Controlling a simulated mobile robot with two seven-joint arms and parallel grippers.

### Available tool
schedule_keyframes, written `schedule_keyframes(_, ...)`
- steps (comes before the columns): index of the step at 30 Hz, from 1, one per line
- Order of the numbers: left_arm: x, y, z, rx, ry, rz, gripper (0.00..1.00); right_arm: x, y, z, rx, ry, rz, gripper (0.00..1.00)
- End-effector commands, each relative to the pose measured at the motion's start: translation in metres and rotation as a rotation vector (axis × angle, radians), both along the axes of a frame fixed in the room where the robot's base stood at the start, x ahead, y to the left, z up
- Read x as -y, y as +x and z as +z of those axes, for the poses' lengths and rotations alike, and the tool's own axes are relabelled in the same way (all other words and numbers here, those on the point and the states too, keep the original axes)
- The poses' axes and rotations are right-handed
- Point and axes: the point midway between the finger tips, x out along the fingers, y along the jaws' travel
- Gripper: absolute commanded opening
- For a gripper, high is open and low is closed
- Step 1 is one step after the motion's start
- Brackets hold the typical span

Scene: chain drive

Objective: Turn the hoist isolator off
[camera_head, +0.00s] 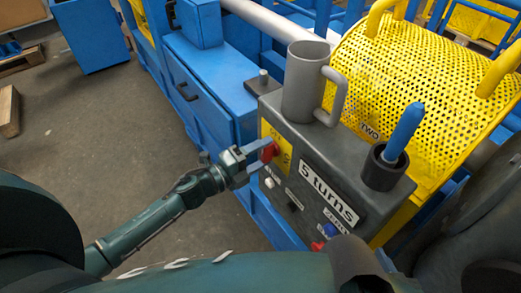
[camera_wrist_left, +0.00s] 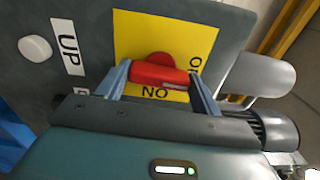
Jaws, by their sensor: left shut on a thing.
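The hoist isolator is a red rotary handle (camera_wrist_left: 158,76) on a yellow plate (camera_wrist_left: 205,45) on the front of a dark grey control box (camera_head: 325,165). Letters reading "ON" and part of another label show on the plate in the left wrist view. My left gripper (camera_head: 262,158) is shut on the red handle, with one finger at each end of it in the left wrist view (camera_wrist_left: 160,80). The red handle also shows in the head view (camera_head: 270,151). Its inner side is partly hidden by the fingers. My right gripper is not in view.
A grey mug (camera_head: 303,85) and a blue-handled tool in a dark cup (camera_head: 402,132) stand on the box. A "5 turns" label (camera_head: 328,193) and buttons are on its front. A yellow perforated guard (camera_head: 400,70) is behind. Blue cabinet (camera_head: 200,85) stands left; floor (camera_head: 90,120) is clear.

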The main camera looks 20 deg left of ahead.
Motion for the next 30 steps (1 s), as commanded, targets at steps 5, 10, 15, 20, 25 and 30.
schedule_keyframes(5, 0.0000, 0.0008, 0.0018, -0.032, -0.044, 0.001, 0.43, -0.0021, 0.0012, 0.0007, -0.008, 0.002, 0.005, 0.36)
schedule_keyframes(10, 0.0000, 0.0008, 0.0014, -0.045, -0.063, 0.001, 0.43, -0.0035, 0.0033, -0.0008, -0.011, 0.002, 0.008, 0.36)
schedule_keyframes(15, 0.0000, 0.0009, 0.0011, -0.049, -0.067, 0.001, 0.43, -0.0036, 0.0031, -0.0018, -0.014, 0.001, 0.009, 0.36)
schedule_keyframes(20, 0.0000, 0.0009, 0.0011, -0.049, -0.068, 0.001, 0.43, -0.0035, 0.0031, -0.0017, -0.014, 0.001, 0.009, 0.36)
schedule_keyframes(25, 0.0001, 0.0007, 0.0010, -0.049, -0.068, 0.000, 0.74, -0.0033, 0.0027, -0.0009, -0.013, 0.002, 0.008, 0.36)
schedule_keyframes(30, 0.0001, 0.0004, 0.0005, -0.049, -0.066, 0.000, 0.87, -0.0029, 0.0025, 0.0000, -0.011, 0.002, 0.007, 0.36)
